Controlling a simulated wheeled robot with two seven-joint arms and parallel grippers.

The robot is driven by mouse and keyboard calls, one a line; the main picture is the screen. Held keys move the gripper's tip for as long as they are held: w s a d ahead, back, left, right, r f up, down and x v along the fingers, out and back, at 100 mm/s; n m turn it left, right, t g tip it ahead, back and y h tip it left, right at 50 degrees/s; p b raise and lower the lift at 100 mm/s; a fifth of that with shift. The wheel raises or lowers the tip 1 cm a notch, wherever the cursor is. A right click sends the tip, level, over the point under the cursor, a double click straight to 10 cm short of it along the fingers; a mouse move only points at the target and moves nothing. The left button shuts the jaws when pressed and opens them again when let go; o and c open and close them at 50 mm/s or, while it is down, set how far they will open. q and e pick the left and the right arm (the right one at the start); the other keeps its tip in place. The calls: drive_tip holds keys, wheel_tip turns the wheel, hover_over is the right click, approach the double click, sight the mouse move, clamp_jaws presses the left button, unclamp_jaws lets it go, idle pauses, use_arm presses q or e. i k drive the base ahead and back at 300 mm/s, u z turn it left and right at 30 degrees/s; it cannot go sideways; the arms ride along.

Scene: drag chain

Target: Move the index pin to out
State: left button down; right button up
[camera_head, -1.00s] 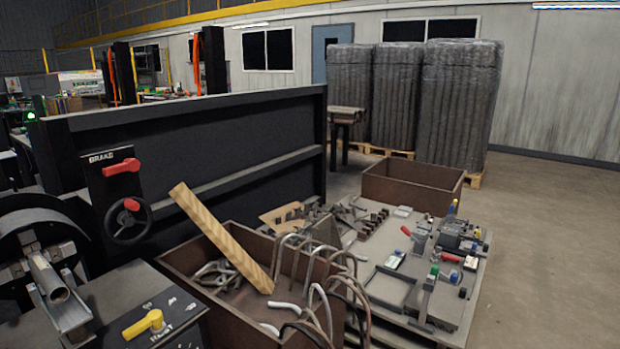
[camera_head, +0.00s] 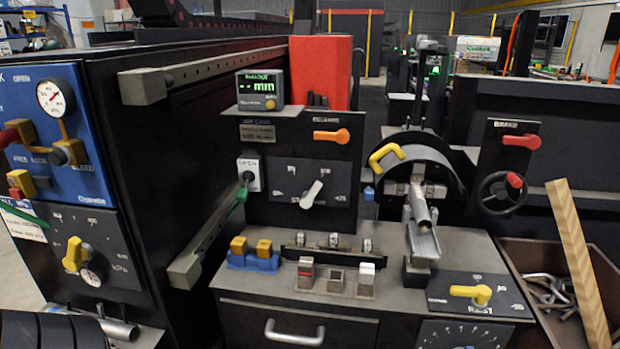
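Neither of my grippers is in view. I cannot tell for certain which part is the index pin; no label reading "index" or "out" is legible. The black machine bench carries several controls. A small pin with a green grip (camera_head: 242,195) sticks out at the left edge of the central panel (camera_head: 265,208), under a small white label plate (camera_head: 249,174). A white lever (camera_head: 312,194) tilts up to the right on that panel. An orange handle (camera_head: 331,135) lies level above it. A yellow knob handle (camera_head: 470,293) sits on the lower right panel.
A blue panel (camera_head: 75,110) with a gauge stands at the left. A digital readout (camera_head: 260,90) and red box (camera_head: 321,72) top the bench. A yellow-handled round housing (camera_head: 386,157), red brake lever (camera_head: 521,141) and brown crate (camera_head: 519,249) with a wooden plank (camera_head: 578,262) are right.

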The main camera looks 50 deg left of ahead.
sight(368, 192)
drive_tip(key=u, duration=1.2)
